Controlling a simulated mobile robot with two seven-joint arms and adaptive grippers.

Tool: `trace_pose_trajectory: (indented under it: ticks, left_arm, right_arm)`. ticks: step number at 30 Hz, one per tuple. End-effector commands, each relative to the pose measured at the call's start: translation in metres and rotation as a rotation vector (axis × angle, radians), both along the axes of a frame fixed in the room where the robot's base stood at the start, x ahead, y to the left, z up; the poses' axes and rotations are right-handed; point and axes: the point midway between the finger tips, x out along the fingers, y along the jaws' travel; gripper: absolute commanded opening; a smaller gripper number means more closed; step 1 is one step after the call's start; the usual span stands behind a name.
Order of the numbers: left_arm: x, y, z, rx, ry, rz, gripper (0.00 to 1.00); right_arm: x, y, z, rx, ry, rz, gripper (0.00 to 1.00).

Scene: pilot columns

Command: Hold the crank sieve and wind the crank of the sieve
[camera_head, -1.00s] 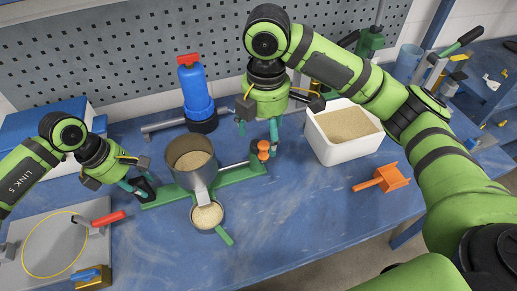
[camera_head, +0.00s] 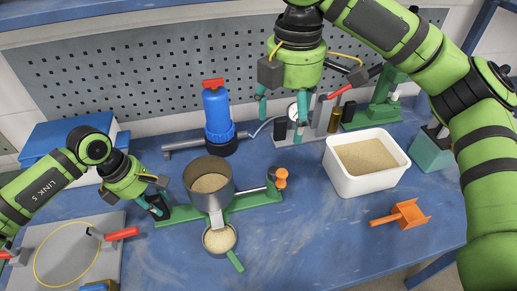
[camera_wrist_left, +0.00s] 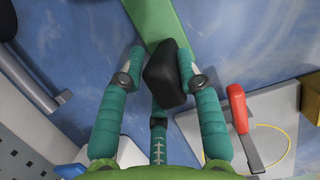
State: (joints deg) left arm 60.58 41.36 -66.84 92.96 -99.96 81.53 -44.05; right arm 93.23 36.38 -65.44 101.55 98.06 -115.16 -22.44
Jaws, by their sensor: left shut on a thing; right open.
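The crank sieve (camera_head: 223,196) stands on the blue table, a metal cup with sandy grain in it on a green base (camera_head: 250,202). A chute leads from it to a small bowl (camera_head: 233,245) of grain. The crank's orange knob (camera_head: 281,178) is at the sieve's right end. My left gripper (camera_head: 156,207) is shut on the black handle at the base's left end; the black handle (camera_wrist_left: 162,77) shows between its fingers in the left wrist view. My right gripper (camera_head: 281,119) is open and empty, above and behind the knob, apart from it.
A white bin (camera_head: 363,183) of grain and an orange scoop (camera_head: 402,214) are on the right. A blue bottle-like device (camera_head: 219,120) and a gauge stand (camera_head: 310,130) are behind. A grey board (camera_head: 112,250) with a yellow ring lies at front left. The table in front is clear.

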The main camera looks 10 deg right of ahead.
Motion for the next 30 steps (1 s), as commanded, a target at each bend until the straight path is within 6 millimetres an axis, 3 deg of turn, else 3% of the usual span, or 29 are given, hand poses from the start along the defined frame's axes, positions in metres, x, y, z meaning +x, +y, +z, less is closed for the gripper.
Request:
trace_pose_trajectory:
  ticks: [6,7,9,22,30]
  left_arm:
    - [0.000,0.001,-0.001,0.003,-0.001,0.000,0.00]
    - [0.000,0.001,-0.001,0.003,-0.001,0.000,0.39]
    - [0.000,0.001,-0.001,0.003,-0.001,0.000,0.62]
    - [0.001,0.002,0.007,0.000,-0.002,0.001,0.62]
    - [0.001,0.017,0.056,0.001,-0.005,0.001,0.62]
  right_arm:
    - [0.000,0.000,0.000,0.000,0.000,0.000,0.79]
    - [0.000,0.000,0.000,0.000,0.000,0.000,0.79]
    - [0.000,0.000,0.000,0.000,0.000,0.001,0.79]
    - [0.000,0.000,0.000,0.000,-0.001,0.001,0.79]
    - [0.000,0.000,0.000,0.000,-0.001,0.001,0.79]
